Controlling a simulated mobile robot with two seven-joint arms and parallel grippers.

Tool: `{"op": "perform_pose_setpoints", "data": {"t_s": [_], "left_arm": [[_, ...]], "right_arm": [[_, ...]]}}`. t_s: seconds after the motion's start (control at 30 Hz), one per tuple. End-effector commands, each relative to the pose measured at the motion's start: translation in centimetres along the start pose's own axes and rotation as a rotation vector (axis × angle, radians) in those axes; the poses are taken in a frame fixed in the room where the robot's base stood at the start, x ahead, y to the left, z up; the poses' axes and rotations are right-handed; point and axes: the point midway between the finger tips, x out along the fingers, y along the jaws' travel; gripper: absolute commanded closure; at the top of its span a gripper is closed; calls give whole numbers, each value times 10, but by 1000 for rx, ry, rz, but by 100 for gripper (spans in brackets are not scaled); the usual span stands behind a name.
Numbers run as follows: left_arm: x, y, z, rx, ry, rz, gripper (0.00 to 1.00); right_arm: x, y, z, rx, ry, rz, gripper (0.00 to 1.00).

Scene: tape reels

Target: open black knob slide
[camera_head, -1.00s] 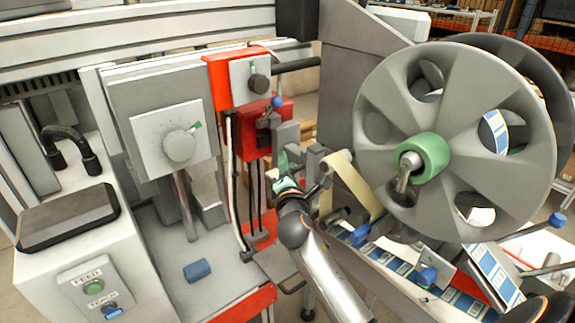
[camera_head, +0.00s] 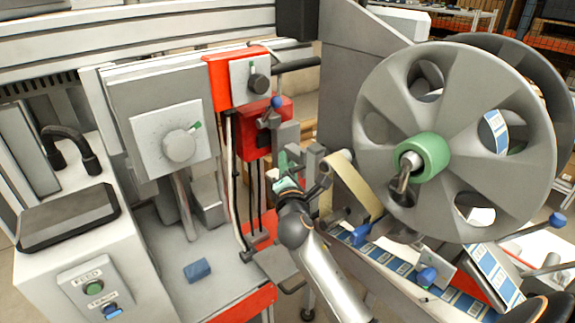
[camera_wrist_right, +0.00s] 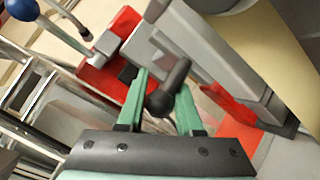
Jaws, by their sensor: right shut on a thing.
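My right gripper (camera_head: 287,180) is at the grey slide mechanism below the red block, in the middle of the head view. In the right wrist view, its two green fingers (camera_wrist_right: 162,103) are closed around the black knob (camera_wrist_right: 165,97), a dark rounded handle on a short stem. The knob sits beside a grey metal slide body (camera_wrist_right: 215,65). In the head view the knob is mostly hidden by my gripper and cannot be made out clearly. My left gripper is not in view.
A large grey reel (camera_head: 455,140) with a green hub stands close on the right. A blue-knobbed lever (camera_head: 277,102) projects above my gripper and also shows in the wrist view (camera_wrist_right: 22,9). A dial box (camera_head: 172,140) is left. A small blue piece (camera_head: 197,270) lies on the machine bed.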

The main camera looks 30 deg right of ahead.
Motion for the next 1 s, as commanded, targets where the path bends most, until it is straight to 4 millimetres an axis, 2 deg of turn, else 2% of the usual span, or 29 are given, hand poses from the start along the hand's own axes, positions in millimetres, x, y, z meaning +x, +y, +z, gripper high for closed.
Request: {"op": "perform_pose_setpoints", "data": {"t_s": [0.5,0.8,1.0], "left_arm": [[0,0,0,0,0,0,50],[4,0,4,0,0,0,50],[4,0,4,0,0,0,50]], "right_arm": [[0,0,-1,-5,1,1,100],[27,10,-16,-6,1,1,100],[30,11,-18,-6,1,0,100]]}}
